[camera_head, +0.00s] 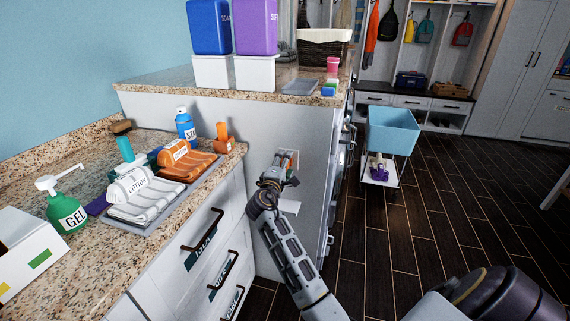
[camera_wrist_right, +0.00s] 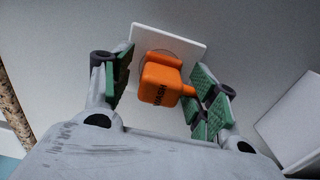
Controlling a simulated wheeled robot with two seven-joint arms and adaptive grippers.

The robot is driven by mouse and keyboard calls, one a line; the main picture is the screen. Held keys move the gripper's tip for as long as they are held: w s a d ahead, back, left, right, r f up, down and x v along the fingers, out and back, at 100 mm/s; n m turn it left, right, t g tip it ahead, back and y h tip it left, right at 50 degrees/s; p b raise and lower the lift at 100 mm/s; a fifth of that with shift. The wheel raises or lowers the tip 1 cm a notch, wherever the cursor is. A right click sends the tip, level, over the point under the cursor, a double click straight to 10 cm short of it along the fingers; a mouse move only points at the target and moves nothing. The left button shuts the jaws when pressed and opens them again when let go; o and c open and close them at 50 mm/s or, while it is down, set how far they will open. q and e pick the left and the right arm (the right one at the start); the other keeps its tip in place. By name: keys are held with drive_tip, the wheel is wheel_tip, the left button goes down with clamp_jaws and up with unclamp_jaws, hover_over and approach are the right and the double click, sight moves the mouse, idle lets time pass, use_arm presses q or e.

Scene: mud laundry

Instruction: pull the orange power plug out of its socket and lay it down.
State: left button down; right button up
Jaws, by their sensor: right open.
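In the head view my right gripper (camera_head: 281,168) is at the socket plate (camera_head: 292,155) on the side of the counter, hiding most of the plug. My left gripper is not in view.
A small white ledge (camera_head: 289,206) juts out below the socket; a white panel also shows in the wrist view (camera_wrist_right: 292,120). The counter (camera_head: 235,155) at left holds towels and bottles. A blue bin (camera_head: 393,130) on a stand is at right. Dark floor (camera_head: 440,210) is clear.

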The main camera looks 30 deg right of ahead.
clamp_jaws()
idle(0.5)
drive_tip(key=shift+s+a, duration=0.15)
drive_tip(key=shift+s+a, duration=0.2)
drive_tip(key=shift+a, duration=0.05)
drive_tip(key=shift+p+v, duration=0.3)
drive_tip(key=shift+v, duration=2.2)
drive_tip(key=shift+r, duration=0.15)
